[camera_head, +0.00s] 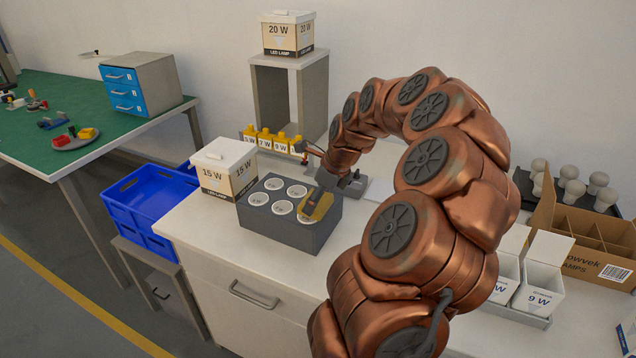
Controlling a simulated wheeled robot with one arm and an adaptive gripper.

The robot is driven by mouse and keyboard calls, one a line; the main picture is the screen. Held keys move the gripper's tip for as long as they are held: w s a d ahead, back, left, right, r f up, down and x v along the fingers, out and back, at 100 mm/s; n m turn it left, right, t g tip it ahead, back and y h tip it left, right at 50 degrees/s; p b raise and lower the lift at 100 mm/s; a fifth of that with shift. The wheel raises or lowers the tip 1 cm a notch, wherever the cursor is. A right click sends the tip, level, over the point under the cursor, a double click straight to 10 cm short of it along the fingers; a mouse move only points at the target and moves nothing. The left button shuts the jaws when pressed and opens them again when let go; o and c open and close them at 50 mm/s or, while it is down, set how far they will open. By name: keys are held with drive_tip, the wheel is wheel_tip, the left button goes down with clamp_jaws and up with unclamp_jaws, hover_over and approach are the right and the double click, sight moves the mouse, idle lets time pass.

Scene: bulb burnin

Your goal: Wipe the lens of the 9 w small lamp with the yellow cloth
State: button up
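A dark grey block (290,238) on the white counter holds several small lamps with round white lenses facing up, among them one at the front middle (282,207). I cannot read a wattage on any lens, so I cannot tell which is the 9 W lamp. The yellow cloth (325,208) is over the block's right end, above or on the front right lens; contact cannot be told. My gripper (314,206) comes down from the right with its dark fingers at the cloth and appears shut on it. The cloth and fingers hide part of the block's right side.
A 15 W box (224,168) stands left of the block, beside a blue crate (150,203). Behind are yellow pieces with wattage labels (265,140) and a grey stand (312,90). White 9 W boxes (538,290), a divided carton (590,235) and bulbs (598,183) are right.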

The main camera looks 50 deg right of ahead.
drive_tip(key=shift+r+p, duration=0.5)
drive_tip(key=shift+r, duration=1.8)
